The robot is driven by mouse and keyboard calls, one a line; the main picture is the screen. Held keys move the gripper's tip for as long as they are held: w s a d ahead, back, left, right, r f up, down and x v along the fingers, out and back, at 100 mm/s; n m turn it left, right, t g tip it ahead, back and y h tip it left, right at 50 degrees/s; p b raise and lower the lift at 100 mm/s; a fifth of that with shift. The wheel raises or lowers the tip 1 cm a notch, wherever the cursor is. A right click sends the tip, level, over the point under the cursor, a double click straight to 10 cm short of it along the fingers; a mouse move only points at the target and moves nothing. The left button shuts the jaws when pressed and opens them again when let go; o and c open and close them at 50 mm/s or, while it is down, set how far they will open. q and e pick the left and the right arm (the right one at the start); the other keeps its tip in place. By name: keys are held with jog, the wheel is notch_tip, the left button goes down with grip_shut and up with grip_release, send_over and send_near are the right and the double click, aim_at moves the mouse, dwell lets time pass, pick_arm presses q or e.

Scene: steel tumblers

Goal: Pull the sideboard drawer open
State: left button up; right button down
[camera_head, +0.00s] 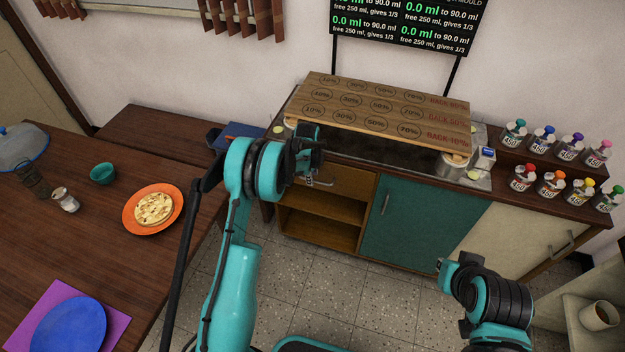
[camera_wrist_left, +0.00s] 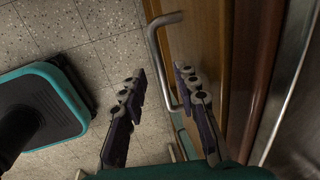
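The sideboard (camera_head: 268,195) stands against the wall. Its wooden drawer front (camera_head: 350,184) is at the upper left, above open shelves, and looks shut. The metal drawer handle (camera_head: 322,183) is partly hidden by my left gripper (camera_head: 312,168). In the left wrist view, the bar handle (camera_wrist_left: 157,62) stands out from the wooden drawer front (camera_wrist_left: 205,35). My left gripper (camera_wrist_left: 160,76) is open there, with the handle bar between its fingertips and a gap beside the left finger.
A wooden rack (camera_head: 375,105) stands on the sideboard top. Several small bottles (camera_head: 543,138) stand at its right. A green door (camera_head: 410,220) is beside the shelves. A dining table (camera_head: 100,230) is at the left. The tiled floor (camera_head: 330,285) in front is clear.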

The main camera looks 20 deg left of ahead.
pick_arm(q)
jog(key=shift+w+f, duration=0.15)
jog(key=shift+f, duration=0.55)
grip_shut()
